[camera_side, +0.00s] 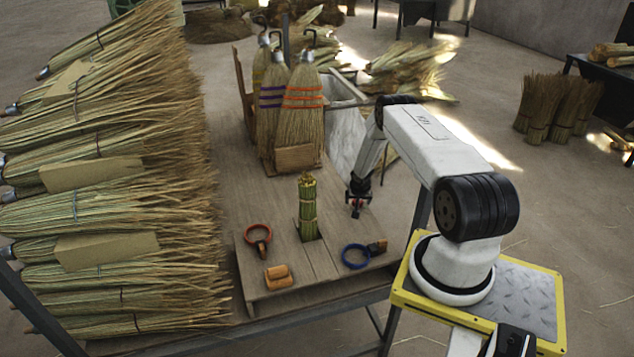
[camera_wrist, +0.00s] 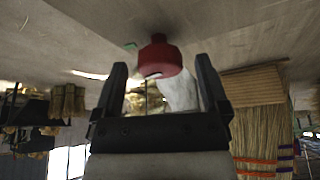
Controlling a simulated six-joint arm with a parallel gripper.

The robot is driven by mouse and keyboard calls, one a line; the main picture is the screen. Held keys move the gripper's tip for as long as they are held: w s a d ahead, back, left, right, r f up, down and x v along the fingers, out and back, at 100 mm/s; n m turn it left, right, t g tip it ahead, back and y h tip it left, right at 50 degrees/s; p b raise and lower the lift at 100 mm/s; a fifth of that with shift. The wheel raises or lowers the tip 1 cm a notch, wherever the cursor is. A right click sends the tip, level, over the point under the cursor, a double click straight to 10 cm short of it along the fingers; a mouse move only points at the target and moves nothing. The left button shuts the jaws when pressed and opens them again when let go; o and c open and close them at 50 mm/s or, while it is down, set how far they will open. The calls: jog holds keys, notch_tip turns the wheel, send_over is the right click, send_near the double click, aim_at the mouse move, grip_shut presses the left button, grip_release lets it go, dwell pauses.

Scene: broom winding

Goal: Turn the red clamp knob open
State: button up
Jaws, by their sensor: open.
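The red clamp knob (camera_wrist: 160,56) shows in the wrist view, between and slightly beyond the two fingertips of my gripper (camera_wrist: 162,66). A gap shows on both sides of it, so the black fingers are open and do not appear to touch it. A whitish, blurred shape lies just beneath the knob in that view. In the side view my gripper (camera_side: 357,207) points down over the right side of the wooden work board (camera_side: 318,262), with a small red patch at its tip. The side view is too small to tell knob from fingers there.
A tied straw bundle (camera_side: 308,208) stands upright left of my gripper. An orange-red ring tool (camera_side: 258,236), an orange block (camera_side: 278,276) and a blue ring tool (camera_side: 356,256) lie on the board. Finished brooms (camera_side: 302,110) stand behind; a large straw pile (camera_side: 110,190) fills the left.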

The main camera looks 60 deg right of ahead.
jog(key=v, duration=0.7)
jog(key=shift+r, duration=0.25)
jog(key=shift+a, duration=0.1)
dwell(0.5)
jog(key=m, duration=0.9)
jog(key=s+d+m+t+y, duration=0.1)
jog(key=m, duration=0.9)
jog(key=m+t, duration=0.1)
jog(key=m, duration=0.8)
jog(key=shift+s+d+m+y, duration=0.25)
jog(key=shift+d+m+y, duration=0.05)
jog(key=shift+m+y, duration=0.1)
jog(key=shift+f, duration=0.15)
